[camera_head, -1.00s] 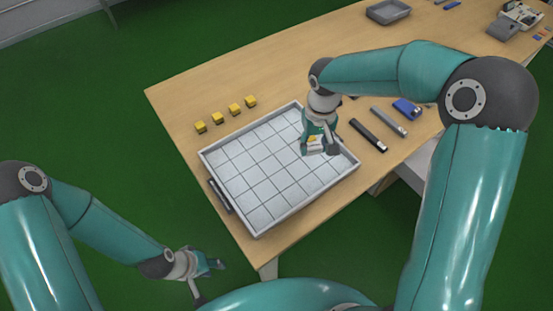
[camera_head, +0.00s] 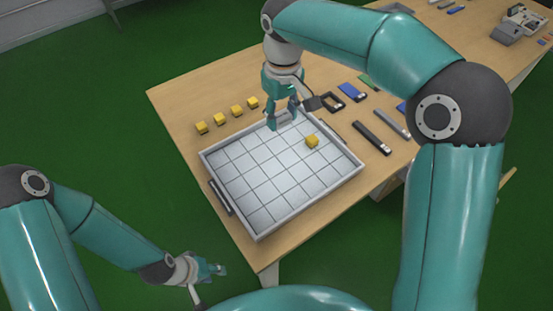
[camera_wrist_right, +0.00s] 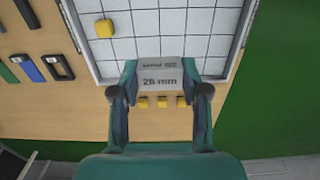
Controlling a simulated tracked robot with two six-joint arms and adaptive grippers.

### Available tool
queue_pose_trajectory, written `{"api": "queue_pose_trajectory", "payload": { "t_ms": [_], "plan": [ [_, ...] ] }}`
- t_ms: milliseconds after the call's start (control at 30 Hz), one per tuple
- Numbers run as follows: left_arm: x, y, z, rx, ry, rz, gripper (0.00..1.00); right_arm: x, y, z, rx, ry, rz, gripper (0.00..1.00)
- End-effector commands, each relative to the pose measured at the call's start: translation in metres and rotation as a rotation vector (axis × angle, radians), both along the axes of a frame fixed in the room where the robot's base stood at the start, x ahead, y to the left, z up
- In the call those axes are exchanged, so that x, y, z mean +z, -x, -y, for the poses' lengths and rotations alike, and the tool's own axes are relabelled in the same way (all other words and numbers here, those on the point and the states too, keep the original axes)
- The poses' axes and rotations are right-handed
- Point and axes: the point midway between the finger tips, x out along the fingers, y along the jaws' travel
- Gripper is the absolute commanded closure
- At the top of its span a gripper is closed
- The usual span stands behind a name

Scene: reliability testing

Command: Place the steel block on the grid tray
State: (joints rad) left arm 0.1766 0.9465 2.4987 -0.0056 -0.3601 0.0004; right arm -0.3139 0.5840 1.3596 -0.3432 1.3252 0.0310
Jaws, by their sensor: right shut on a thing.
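The steel block (camera_wrist_right: 160,76), a grey block marked 26 mm, sits between the fingers of my right gripper (camera_wrist_right: 160,92) in the right wrist view. In the head view my right gripper (camera_head: 284,122) is shut on it over the far edge of the grid tray, and its fingers mostly hide it. The grid tray (camera_head: 262,188) is a shallow grey tray with a white gridded floor. A yellow cube (camera_head: 312,141) stands on the grid to the right of the gripper. My left gripper (camera_head: 215,270) hangs off the table at the lower left; its finger opening is unclear.
Several yellow cubes (camera_head: 237,111) stand in a row on the table left of the tray. A dark bar (camera_head: 372,138), a blue item (camera_head: 352,91) and a black square frame (camera_head: 332,101) lie to the right. Most of the grid is bare.

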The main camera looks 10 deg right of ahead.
Motion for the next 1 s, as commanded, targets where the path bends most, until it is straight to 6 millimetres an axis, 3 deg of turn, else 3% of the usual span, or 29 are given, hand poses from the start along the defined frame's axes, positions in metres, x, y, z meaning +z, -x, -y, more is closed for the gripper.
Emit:
{"api": "queue_pose_trajectory", "payload": {
  "t_ms": [33,200,400,1000],
  "plan": [
    [-0.002,0.0,0.0,0.0,0.0,0.0,0.6,-0.016,0.001,0.001,-0.001,0.003,-0.006,0.99],
    [-0.004,0.0,0.0,0.0,0.0,0.0,0.6,-0.062,0.001,0.0,0.0,0.001,-0.006,0.99],
    [-0.004,0.0,0.0,0.0,0.0,0.0,0.6,-0.105,0.0,0.0,0.0,0.0,-0.003,0.99],
    [-0.003,0.0,0.0,0.0,0.0,0.0,0.6,-0.163,0.0,-0.001,0.001,0.0,0.0,0.99]
  ]
}}
